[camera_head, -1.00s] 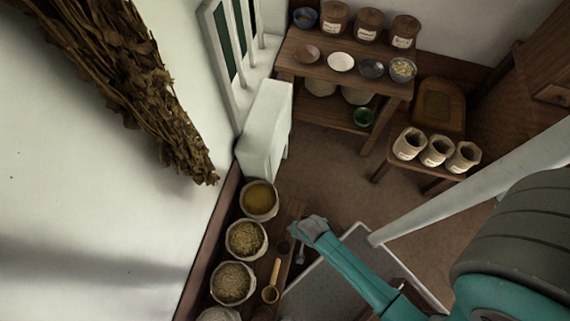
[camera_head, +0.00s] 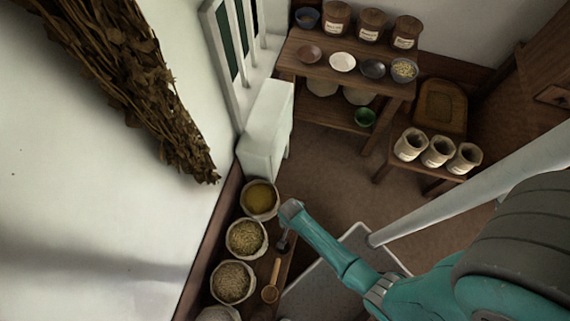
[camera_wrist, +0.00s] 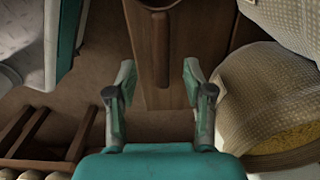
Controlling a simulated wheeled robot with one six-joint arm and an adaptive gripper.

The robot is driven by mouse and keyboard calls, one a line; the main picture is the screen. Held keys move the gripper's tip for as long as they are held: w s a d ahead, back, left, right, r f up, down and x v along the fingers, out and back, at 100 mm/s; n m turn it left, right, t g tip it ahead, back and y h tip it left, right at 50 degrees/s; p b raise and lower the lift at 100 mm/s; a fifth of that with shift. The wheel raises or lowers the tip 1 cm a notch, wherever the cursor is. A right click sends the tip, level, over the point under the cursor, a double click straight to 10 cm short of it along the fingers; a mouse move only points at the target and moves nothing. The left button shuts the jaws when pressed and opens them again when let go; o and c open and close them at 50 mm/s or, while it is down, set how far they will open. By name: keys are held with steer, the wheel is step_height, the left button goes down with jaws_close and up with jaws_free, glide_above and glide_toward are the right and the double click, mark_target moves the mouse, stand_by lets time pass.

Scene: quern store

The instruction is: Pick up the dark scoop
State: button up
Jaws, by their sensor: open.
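In the wrist view a dark brown wooden handle (camera_wrist: 160,45), apparently the dark scoop's, lies lengthwise on the narrow wooden bench (camera_wrist: 188,60). My gripper (camera_wrist: 159,72) is open above the bench end, its two fingers to either side of the handle's near part in the picture. I see no contact, and the height between them is unclear. In the head view my gripper (camera_head: 284,238) points down at the bench beside the grain sacks. It covers most of the dark scoop there; the scoop's bowl cannot be made out.
A light wooden scoop (camera_head: 271,282) lies on the bench close by. Several grain sacks (camera_head: 246,239) line the wall left of my gripper, close to it in the wrist view (camera_wrist: 240,100). A shelf table (camera_head: 300,65) and a stool with three small sacks (camera_head: 437,152) stand farther off.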

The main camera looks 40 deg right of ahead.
steer(key=f, duration=0.3)
steer(key=shift+s+a+f, duration=0.15)
steer(key=shift+a+f, duration=0.2)
steer(key=shift+f, duration=0.7)
jaws_close()
